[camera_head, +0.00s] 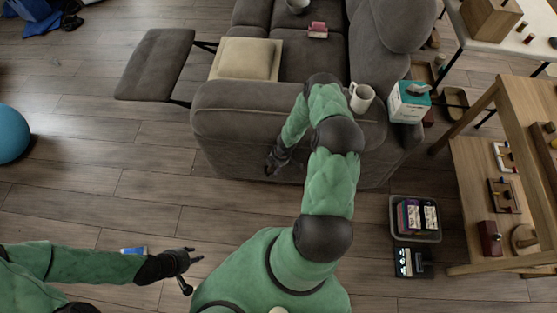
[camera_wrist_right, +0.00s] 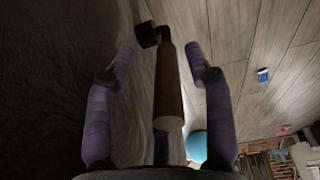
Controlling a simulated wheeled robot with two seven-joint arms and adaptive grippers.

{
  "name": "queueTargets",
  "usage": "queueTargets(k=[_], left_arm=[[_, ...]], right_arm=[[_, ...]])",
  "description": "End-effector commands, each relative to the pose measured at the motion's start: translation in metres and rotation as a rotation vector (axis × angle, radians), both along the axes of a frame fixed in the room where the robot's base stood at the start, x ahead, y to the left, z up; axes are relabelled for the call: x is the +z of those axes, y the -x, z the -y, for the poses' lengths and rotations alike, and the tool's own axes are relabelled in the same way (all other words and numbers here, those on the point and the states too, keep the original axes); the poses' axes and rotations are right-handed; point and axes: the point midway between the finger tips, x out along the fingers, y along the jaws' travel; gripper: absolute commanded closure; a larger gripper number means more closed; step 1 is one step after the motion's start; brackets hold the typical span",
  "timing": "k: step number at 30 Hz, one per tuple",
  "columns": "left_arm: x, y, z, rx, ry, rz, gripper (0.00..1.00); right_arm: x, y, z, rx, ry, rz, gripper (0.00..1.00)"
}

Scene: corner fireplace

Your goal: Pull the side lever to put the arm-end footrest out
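The grey sofa arm (camera_head: 240,112) runs across the middle of the head view. A grey footrest panel (camera_head: 155,65) stands out from the seat end beside this arm, on black metal links. The side lever (camera_wrist_right: 168,95), a brown cylindrical handle on a black bracket, shows in the right wrist view; in the head view I cannot make it out. My right gripper (camera_head: 274,166) is low at the arm's outer side. In the wrist view its purple-padded fingers (camera_wrist_right: 160,75) are open around the lever, with gaps on both sides. My left gripper (camera_head: 192,270) appears open and empty above the floor.
A grey bin (camera_head: 415,222) and wooden shelving (camera_head: 475,170) are at the right. A blue ball (camera_head: 12,134) lies far left. The floor between is mostly clear.

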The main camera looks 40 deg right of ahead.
Motion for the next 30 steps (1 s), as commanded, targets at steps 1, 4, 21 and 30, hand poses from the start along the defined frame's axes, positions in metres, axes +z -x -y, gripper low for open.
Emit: queueTargets(k=[1, 4, 21, 30], left_arm=[[0.000, 0.000, 0.000, 0.000, 0.000, 0.000, 0.65], [0.000, 0.000, 0.000, 0.000, 0.000, 0.000, 0.65], [0.000, 0.000, 0.000, 0.000, 0.000, 0.000, 0.65], [0.000, 0.000, 0.000, 0.000, 0.000, 0.000, 0.65]], right_arm=[[0.007, 0.003, 0.000, 0.001, -0.001, -0.003, 0.51], [0.024, 0.007, 0.001, 0.001, -0.002, -0.004, 0.51], [0.098, 0.019, 0.008, 0.002, -0.005, -0.006, 0.51], [0.104, 0.020, 0.008, 0.002, -0.005, -0.006, 0.51]])
